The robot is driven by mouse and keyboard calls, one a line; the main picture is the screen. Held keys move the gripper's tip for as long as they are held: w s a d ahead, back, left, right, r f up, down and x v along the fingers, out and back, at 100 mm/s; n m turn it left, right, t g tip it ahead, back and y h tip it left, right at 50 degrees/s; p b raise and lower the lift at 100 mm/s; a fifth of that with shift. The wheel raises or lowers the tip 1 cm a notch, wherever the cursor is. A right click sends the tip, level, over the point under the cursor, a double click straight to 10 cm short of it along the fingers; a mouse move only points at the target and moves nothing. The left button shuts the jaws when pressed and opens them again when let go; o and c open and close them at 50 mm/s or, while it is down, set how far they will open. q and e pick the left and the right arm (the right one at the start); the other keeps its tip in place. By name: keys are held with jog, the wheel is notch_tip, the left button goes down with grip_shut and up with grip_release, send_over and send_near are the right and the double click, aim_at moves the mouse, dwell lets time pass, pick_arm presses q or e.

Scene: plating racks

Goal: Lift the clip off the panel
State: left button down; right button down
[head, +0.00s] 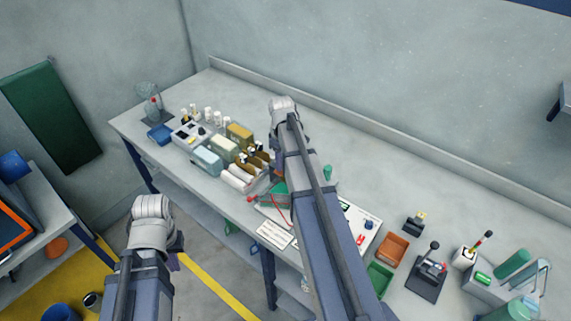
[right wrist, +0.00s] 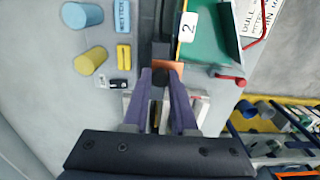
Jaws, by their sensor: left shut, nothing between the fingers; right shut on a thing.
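In the right wrist view, the fingers of my right gripper (right wrist: 162,78) are closed on the clip (right wrist: 164,66), whose copper-coloured part shows between the tips. The green panel (right wrist: 212,50), with a white label "2", lies right beside it. Whether the clip still touches the panel cannot be told. My left gripper (head: 178,261) is shut and empty, off the bench's front edge at lower left.
A red lever (right wrist: 230,78) and a red cable (right wrist: 258,40) are close to the panel. Yellow and blue cylinders stand to the left in the wrist view. On the bench (head: 330,150), boxes stand left of my right arm; an orange bin (head: 392,247) stands right.

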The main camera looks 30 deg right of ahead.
jog(key=shift+w+a, duration=0.2)
jog(key=shift+w, duration=0.35)
jog(key=shift+w+a, duration=0.2)
jog(key=shift+w, duration=0.35)
jog(key=c, duration=0.7)
grip_release()
jog(key=shift+r, duration=0.1)
notch_tip(320, 180, up, 8)
jog(key=p, duration=0.8)
jog(key=shift+f, duration=0.2)
